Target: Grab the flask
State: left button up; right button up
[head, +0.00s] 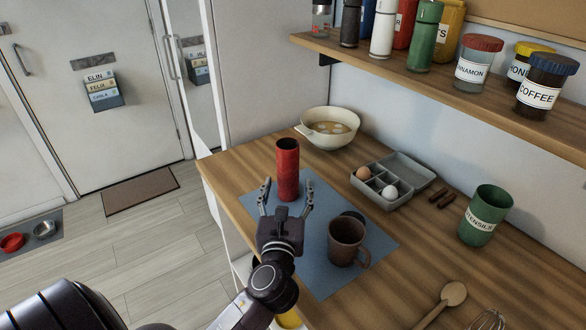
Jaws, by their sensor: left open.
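A red cylindrical flask (287,168) stands upright on a blue-grey mat (333,281) on the wooden counter. My left gripper (286,191) is open, with one finger to the left of the flask's lower part and the other to its right. The fingers look apart from the flask, and I cannot tell whether either touches it. The gripper's palm is on the near side of the flask and hides part of the mat. My right gripper does not show.
A brown mug (345,240) stands on the mat close to the gripper's right. A cream bowl (329,127) is behind the flask. An open egg box (377,188), a green utensil pot (484,215) and a wooden spoon (445,300) lie rightward. A shelf (440,84) with jars overhangs.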

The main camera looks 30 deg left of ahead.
aim_at(287, 179)
pick_arm(q)
jog(key=x, duration=0.3)
jog(key=shift+a, duration=0.2)
jog(key=shift+x, duration=1.25)
jog(key=shift+w+a+f+p, duration=0.15)
jog(key=shift+w+p, duration=0.15)
jog(key=c, duration=1)
grip_shut()
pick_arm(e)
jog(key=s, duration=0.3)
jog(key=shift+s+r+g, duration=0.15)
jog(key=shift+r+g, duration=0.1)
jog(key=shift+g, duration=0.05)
